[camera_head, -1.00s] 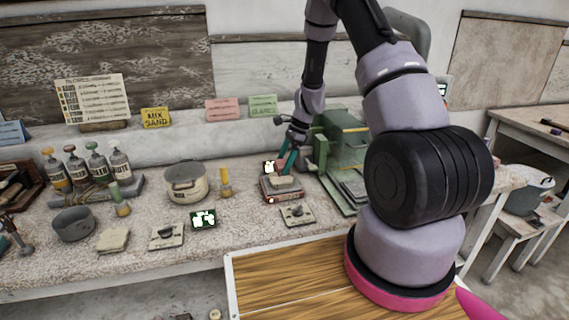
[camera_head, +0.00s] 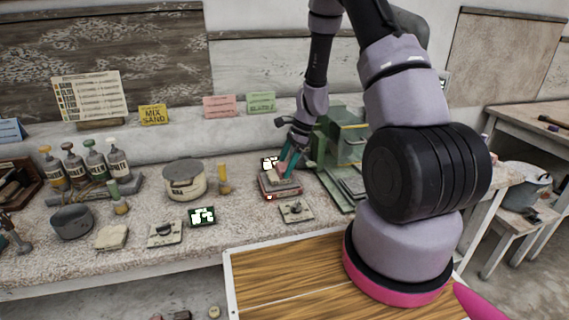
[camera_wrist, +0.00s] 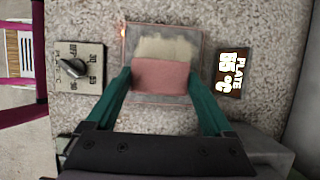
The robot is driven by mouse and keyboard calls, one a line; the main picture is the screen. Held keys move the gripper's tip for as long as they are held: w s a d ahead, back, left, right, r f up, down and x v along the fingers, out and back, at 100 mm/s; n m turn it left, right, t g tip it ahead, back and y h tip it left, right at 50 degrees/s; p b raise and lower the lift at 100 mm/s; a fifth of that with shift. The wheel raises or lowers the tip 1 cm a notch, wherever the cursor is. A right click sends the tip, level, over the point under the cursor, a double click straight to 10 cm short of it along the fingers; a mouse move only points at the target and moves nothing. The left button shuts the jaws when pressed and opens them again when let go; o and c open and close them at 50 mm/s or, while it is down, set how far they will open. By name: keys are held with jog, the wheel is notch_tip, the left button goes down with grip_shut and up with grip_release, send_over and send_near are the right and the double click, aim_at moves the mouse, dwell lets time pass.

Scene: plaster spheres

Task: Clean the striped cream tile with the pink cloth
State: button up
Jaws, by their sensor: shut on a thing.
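My gripper (camera_wrist: 160,88) has its teal fingers closed on the pink cloth (camera_wrist: 160,76), one finger at each side. The cloth looks like a flat pink pad. It covers the near part of a pale cream piece (camera_wrist: 168,46), seemingly the tile, on a grey plate (camera_wrist: 198,35). The cream piece's far edge looks uneven; I cannot make out stripes. In the head view, my gripper (camera_head: 285,165) is low over the plate unit (camera_head: 284,194). Whether the cloth touches the tile is not clear.
A lit display reading PLATE 55 °C (camera_wrist: 233,72) and a dial (camera_wrist: 75,68) flank the plate. A green machine (camera_head: 342,140) stands close on the right. A lidded pot (camera_head: 184,180) and yellow-topped bottle (camera_head: 223,178) stand left.

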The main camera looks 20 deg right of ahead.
jog(key=shift+w, duration=2.1)
jog(key=shift+r, duration=0.1)
jog(key=shift+s+r, duration=0.35)
jog(key=shift+s, duration=0.2)
jog(key=shift+s+r, duration=0.35)
jog(key=shift+s, duration=0.2)
jog(key=shift+r, duration=1.25)
